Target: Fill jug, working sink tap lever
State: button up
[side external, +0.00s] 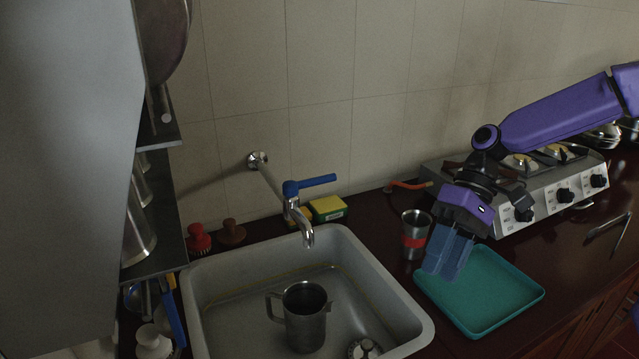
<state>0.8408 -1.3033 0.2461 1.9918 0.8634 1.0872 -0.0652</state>
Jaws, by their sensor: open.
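A grey metal jug (305,318) stands upright in the sink (205,290), a little below the tap spout and in line with it. Its handle points left. The chrome tap (303,225) comes out of the tiled wall and bends down over the sink. Its blue lever (312,184) points to the right. No water stream shows at the spout. My gripper (446,262) has blue fingers pointing down, to the right of the sink, above the left part of a teal tray. It is open and holds nothing visible, well apart from the jug and the lever.
A steel cup with a red band (413,236) stands just left of my gripper. The teal tray (520,300) lies on the dark counter. A yellow-green sponge (328,208) and brushes (198,240) sit behind the sink. A stove (535,205) stands right; a shelf (160,255) blocks the left.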

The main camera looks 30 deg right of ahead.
jog(key=w+d+r+m+t+y, duration=0.1)
jog(key=w+d+m+t+y, duration=0.15)
jog(key=w, duration=0.55)
jog(key=w+d+r+m+t+y, duration=0.1)
jog(key=w+m+y, duration=0.25)
jog(key=w, duration=0.45)
jog(key=m+t+y, duration=0.1)
jog(key=m+t, duration=0.4)
send_near(332, 178)
jog(key=x, duration=1.2)
jog(key=shift+w+a, duration=0.15)
jog(key=shift+a, duration=0.2)
grip_shut()
